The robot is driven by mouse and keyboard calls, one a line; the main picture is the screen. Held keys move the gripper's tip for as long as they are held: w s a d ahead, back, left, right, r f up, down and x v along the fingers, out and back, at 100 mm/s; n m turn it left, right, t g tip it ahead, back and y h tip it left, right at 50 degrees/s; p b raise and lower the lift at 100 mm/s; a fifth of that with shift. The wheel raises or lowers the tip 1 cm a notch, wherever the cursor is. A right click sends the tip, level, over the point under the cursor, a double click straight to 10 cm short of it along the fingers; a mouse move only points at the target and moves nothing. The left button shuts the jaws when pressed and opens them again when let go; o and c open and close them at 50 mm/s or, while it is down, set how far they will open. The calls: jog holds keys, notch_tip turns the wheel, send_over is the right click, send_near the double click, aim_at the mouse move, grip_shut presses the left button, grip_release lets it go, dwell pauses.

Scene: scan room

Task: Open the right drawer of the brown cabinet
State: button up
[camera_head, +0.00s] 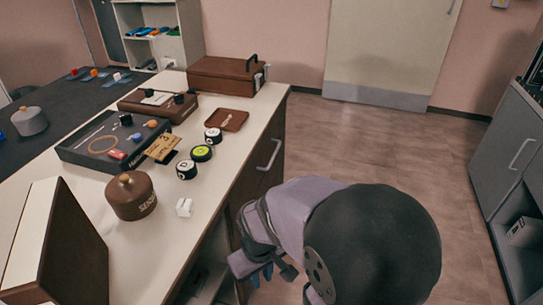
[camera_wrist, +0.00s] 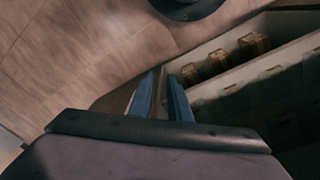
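The brown cabinet (camera_head: 262,180) stands under the white countertop, its brown front facing right. A metal bar handle (camera_head: 269,154) shows on its far front panel. My gripper (camera_head: 261,273) is low beside the nearer part of this front. In the wrist view its two blue fingers (camera_wrist: 162,90) are a narrow gap apart, with a brown strip between them. I cannot tell whether they press on it. Right of the fingers is an open pale-walled compartment (camera_wrist: 223,91) with several small brown-gold items. I cannot tell whether it is the right drawer. My arm hides part of the front.
The countertop (camera_head: 158,240) carries a brown lidded pot (camera_head: 130,196), a dark tray (camera_head: 113,139), several round black containers and a brown case (camera_head: 226,76). A grey cabinet (camera_head: 508,150) stands at the right. The floor (camera_head: 400,150) between is clear.

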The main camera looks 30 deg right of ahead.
jog(key=w+d+f+t+b, duration=0.1)
jog(key=w+d+f+t, duration=0.1)
jog(key=w, duration=0.3)
jog(key=w+d+f+t, duration=0.1)
jog(key=w+t, duration=0.1)
jog(key=w, duration=0.4)
jog(key=n+t+h+b, duration=0.3)
jog(key=n+t+h, duration=0.35)
jog(key=t, duration=0.65)
send_near(273, 157)
jog(key=shift+w+d+f+m+h, duration=0.15)
jog(key=shift+w+m+h, duration=0.1)
jog(key=shift+w, duration=0.25)
jog(key=shift+w+d+f+m+h, duration=0.1)
jog(key=shift+w+f+h, duration=0.15)
jog(key=shift+w, duration=0.25)
jog(key=shift+w+d+f+m+h, duration=0.1)
jog(key=shift+w+m+h, duration=0.15)
jog(key=shift+w, duration=0.2)
jog(key=shift+x, duration=3.65)
jog(key=shift+r, duration=0.15)
grip_shut()
